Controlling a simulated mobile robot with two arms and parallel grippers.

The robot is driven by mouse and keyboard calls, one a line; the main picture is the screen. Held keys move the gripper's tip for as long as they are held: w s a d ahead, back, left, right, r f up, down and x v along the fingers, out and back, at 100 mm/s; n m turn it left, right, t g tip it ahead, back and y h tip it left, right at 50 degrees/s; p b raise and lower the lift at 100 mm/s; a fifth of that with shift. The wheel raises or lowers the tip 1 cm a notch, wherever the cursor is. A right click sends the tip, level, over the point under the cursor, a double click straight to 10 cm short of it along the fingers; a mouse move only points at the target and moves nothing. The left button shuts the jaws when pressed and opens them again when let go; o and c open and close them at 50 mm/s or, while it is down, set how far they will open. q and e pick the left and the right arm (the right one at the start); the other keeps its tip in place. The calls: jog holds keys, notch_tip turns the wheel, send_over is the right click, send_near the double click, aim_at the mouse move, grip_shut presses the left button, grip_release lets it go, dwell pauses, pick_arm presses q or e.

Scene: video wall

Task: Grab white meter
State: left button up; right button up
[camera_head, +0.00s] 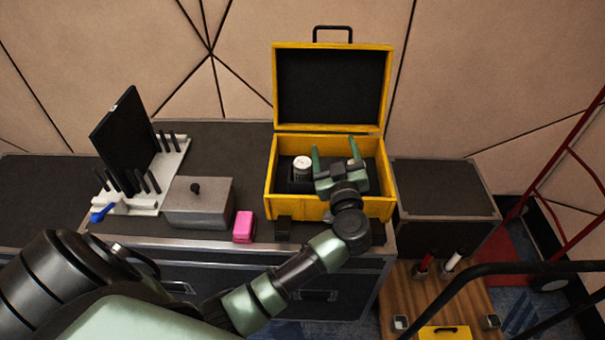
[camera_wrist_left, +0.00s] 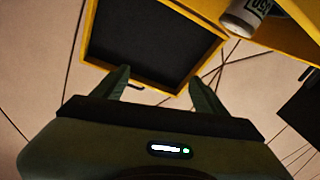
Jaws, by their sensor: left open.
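The white meter (camera_head: 302,163) is a small white cylinder standing in the left part of the open yellow case (camera_head: 268,180). In the left wrist view the meter (camera_wrist_left: 245,16) shows at the top right, with dark lettering on its side, partly cut off by the frame. My left gripper (camera_head: 333,146) is over the right part of the case, its two green fingers apart and pointing toward the lid. It is beside the meter, to its right, and not touching it. The gripper's fingers (camera_wrist_left: 160,88) also show in the left wrist view with nothing between them. My right gripper is not in view.
The case's raised lid (camera_head: 330,88) stands behind. Left of the case are a pink box (camera_head: 243,226), a grey metal box (camera_head: 200,203) and a white rack (camera_head: 165,170) with a dark panel (camera_head: 124,140). A black case top (camera_head: 440,187) lies clear on the right.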

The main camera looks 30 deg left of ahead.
aim_at(307, 170)
pick_arm(q)
jog(key=s+a+f+g, duration=0.1)
jog(key=f+g, duration=0.1)
jog(key=s+a+f+g, duration=0.1)
jog(key=f+g, duration=0.1)
jog(key=f, duration=0.1)
jog(key=s+a+f+g, duration=0.1)
jog(key=f+g, duration=0.2)
jog(key=shift+a+n, duration=0.15)
jog(key=shift+n, duration=0.25)
jog(key=x, duration=0.7)
jog(key=shift+f, duration=0.3)
jog(key=shift+s, duration=0.1)
grip_shut()
